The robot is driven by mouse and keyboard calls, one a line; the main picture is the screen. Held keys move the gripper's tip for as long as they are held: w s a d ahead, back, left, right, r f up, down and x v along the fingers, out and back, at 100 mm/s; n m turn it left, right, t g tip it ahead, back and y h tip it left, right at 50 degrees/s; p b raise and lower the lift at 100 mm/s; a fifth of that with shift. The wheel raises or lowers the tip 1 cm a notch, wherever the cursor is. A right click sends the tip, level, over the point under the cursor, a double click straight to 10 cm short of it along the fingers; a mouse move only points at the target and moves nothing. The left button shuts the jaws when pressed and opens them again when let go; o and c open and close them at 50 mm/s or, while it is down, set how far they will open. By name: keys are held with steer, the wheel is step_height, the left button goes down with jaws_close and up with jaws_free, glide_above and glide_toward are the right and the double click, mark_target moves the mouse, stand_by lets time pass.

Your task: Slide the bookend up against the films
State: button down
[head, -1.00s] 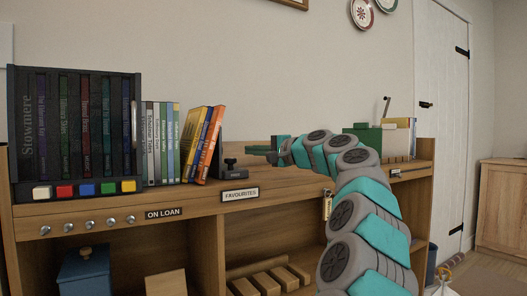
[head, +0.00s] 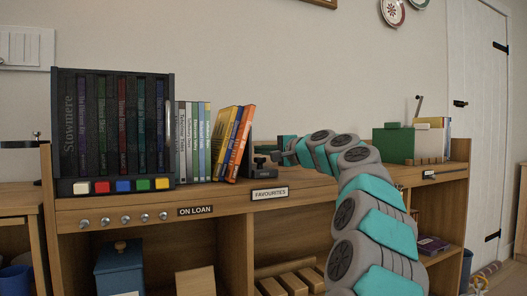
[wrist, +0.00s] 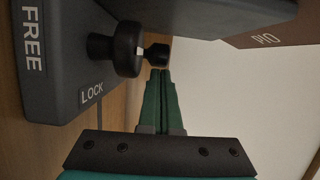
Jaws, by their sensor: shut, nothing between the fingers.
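The dark grey bookend (head: 263,172) stands on the shelf top just right of the films. The wrist view shows its base (wrist: 62,75) up close, with FREE and LOCK lettering and a black knob (wrist: 127,48). Several slim films (head: 190,140) stand upright; the yellow, blue and orange films (head: 239,143) at their right end lean rightward toward the bookend. My gripper (head: 268,149) is at the bookend from the right. In the wrist view its green fingers (wrist: 161,74) are shut and empty, tips close to the knob; I cannot tell whether they touch.
A black Stowmere box set (head: 112,125) with coloured buttons fills the left end. FAVOURITES (head: 269,193) and ON LOAN (head: 197,211) labels are on the front edge. A green block (head: 394,146) and more items stand at the right end. Shelf between is mostly clear.

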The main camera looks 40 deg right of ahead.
mark_target(247, 150)
steer(key=shift+w+a, duration=0.2)
steer(key=shift+a, duration=0.55)
steer(key=shift+w+a, duration=0.15)
steer(key=shift+a, duration=0.55)
steer(key=shift+w+a, duration=0.2)
steer(key=shift+a, duration=0.55)
